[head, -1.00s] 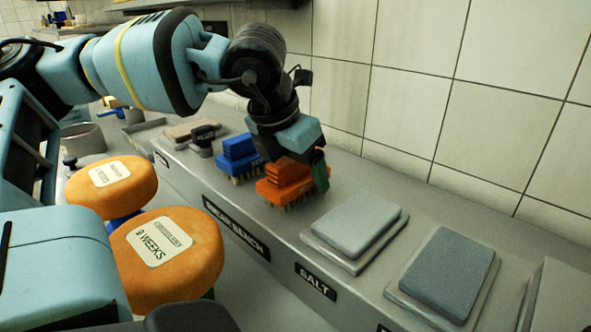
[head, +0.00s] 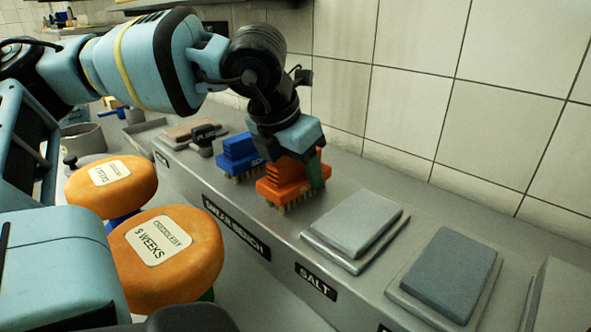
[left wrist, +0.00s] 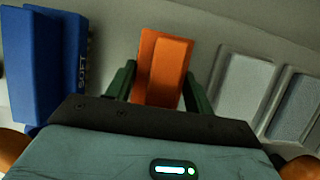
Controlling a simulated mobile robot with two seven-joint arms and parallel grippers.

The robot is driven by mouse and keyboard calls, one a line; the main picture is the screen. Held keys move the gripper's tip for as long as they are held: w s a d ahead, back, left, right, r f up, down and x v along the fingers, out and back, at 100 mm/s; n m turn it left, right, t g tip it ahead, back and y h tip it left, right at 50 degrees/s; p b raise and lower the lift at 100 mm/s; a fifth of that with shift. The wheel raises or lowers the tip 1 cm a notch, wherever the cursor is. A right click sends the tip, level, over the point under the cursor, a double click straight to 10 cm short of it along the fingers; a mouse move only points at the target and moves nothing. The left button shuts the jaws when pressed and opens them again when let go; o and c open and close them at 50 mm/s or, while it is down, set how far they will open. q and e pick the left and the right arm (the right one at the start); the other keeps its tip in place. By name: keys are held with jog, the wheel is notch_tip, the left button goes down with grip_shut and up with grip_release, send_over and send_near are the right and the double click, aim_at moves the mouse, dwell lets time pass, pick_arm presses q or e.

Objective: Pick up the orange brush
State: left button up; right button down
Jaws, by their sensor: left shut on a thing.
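The orange brush (head: 291,184) stands bristles down on the grey bench shelf, or very slightly above it; I cannot tell which. My left gripper (head: 312,172) reaches down over it from the left and is shut on its upper block. In the left wrist view, the orange brush (left wrist: 163,68) sits between the two green fingers of my left gripper (left wrist: 160,88). Part of the block is hidden by the gripper in the head view. My right gripper is not in view.
A blue brush (head: 238,157) stands close on the left of the orange one. Grey blocks on trays (head: 355,222) lie to the right, near a SALT label. Two orange cheese wheels (head: 165,250) are at the front left. A tiled wall (head: 420,110) rises behind the bench.

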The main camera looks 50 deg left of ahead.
pick_arm(q)
jog(key=shift+c, duration=0.3)
jog(key=shift+r+p, duration=0.55)
jog(key=v, duration=0.3)
jog(key=shift+w+r, duration=0.15)
jog(key=shift+w, duration=0.05)
jog(key=s, duration=0.5)
jog(key=s+d+r+b, duration=0.1)
jog(key=s, duration=0.9)
jog(key=shift+s+d+r+b, duration=0.1)
jog(key=shift+d+r+b, duration=0.1)
jog(key=shift+b, duration=0.1)
jog(key=o, duration=0.4)
jog(key=shift+c, duration=1.1)
jog(key=shift+f, duration=0.1)
